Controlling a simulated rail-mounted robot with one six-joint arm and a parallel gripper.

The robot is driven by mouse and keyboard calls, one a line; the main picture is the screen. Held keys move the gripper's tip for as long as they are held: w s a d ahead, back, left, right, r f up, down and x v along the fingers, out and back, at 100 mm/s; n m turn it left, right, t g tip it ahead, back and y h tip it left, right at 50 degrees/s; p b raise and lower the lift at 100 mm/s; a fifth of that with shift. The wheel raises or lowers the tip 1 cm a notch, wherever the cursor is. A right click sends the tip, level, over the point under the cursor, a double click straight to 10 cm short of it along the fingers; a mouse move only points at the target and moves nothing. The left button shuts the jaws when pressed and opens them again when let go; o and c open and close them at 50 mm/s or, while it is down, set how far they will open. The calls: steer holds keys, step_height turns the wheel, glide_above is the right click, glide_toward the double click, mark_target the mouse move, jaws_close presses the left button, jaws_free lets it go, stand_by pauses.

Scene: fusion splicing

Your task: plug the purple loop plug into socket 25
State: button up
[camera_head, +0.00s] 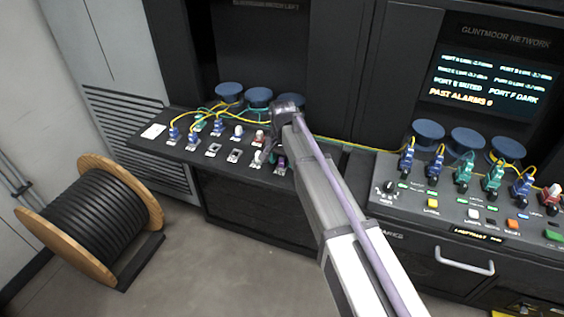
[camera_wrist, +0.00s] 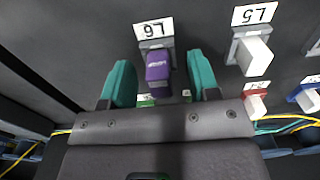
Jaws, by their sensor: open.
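The purple loop plug (camera_wrist: 158,68) stands upright at a socket with a white label in the wrist view. The label appears upside down and seems to read L6. My gripper (camera_wrist: 162,80) is open, with one teal finger on each side of the purple plug and a gap showing on both sides. In the head view, my gripper (camera_head: 274,155) is low over the right end of the left panel (camera_head: 180,151), and a bit of the purple plug (camera_head: 280,161) shows beside it. I cannot pick out a label reading 25 in either view.
A white plug (camera_wrist: 254,55) labelled L5 stands right of the purple one, with red (camera_wrist: 256,104) and blue (camera_wrist: 308,100) plugs nearby. Yellow and green cables cross the left panel. A right-hand console (camera_head: 450,205) holds more cabled plugs. A cable drum (camera_head: 95,215) stands on the floor.

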steer(key=shift+c, duration=0.3)
jaws_close()
steer(key=shift+r, duration=0.15)
steer(key=shift+r+p, duration=2.9)
steer(key=shift+p, duration=0.15)
